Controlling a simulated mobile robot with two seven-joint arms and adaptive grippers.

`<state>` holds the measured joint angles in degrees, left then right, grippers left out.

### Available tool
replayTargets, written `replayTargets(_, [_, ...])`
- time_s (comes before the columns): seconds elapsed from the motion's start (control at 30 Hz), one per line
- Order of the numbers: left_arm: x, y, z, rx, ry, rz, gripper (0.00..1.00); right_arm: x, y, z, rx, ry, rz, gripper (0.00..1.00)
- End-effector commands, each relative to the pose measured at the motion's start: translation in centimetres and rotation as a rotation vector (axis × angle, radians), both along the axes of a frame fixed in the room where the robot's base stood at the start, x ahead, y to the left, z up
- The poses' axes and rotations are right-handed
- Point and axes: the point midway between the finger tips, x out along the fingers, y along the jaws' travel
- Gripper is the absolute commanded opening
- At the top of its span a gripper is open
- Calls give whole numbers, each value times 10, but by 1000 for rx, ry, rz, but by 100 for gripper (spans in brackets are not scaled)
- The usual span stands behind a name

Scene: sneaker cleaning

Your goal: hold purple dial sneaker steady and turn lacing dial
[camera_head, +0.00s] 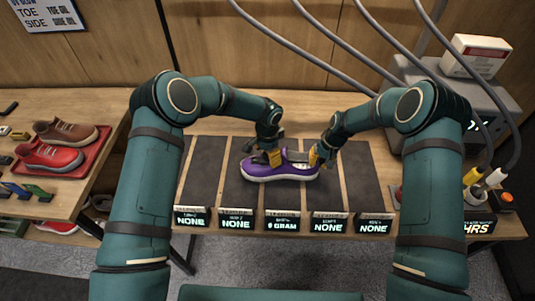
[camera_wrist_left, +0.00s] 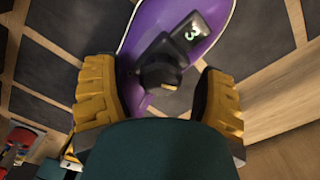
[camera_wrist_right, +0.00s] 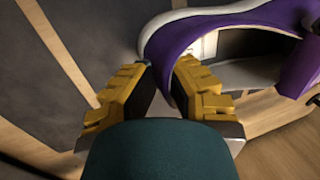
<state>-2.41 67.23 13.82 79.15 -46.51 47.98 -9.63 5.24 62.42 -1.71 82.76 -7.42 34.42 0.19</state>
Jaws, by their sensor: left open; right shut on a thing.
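The purple sneaker (camera_head: 283,171) with a white sole lies on the middle dark strip of the bench, toe to the left. In the left wrist view the purple upper (camera_wrist_left: 150,30) carries a black lacing dial (camera_wrist_left: 162,65) and a black tab with a white mark. My left gripper (camera_head: 268,157) is above the front of the shoe; its yellow fingers (camera_wrist_left: 160,105) stand open on both sides of the dial. My right gripper (camera_head: 314,156) is at the heel end; its yellow fingers (camera_wrist_right: 160,85) are shut on the shoe's purple heel edge (camera_wrist_right: 172,65).
Dark strips with display labels (camera_head: 282,224) line the bench front. A red tray (camera_head: 70,160) with a red and a brown shoe is on the left table. A grey machine (camera_head: 440,110) with hanging hoses and a white box (camera_head: 474,55) stands at right.

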Motion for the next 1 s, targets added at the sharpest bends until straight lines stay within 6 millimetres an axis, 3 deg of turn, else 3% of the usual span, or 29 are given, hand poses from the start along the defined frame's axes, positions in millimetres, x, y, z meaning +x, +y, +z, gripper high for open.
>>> replayTargets(0.27, [0,0,-1,0,0,1,68,0,0,0,0,1,0,0])
replayTargets(0.4, [0,0,-1,0,0,1,19,0,0,-1,0,1,0,0])
replayTargets(0.47, [0,0,-1,0,0,1,1,0,0,-1,0,1,0,0])
replayTargets(0.77, [0,0,-1,-1,-1,-20,0,0,0,0,0,1,0,0])
replayTargets(1.0, [0,0,-1,-1,0,-131,0,0,0,0,0,1,0,0])
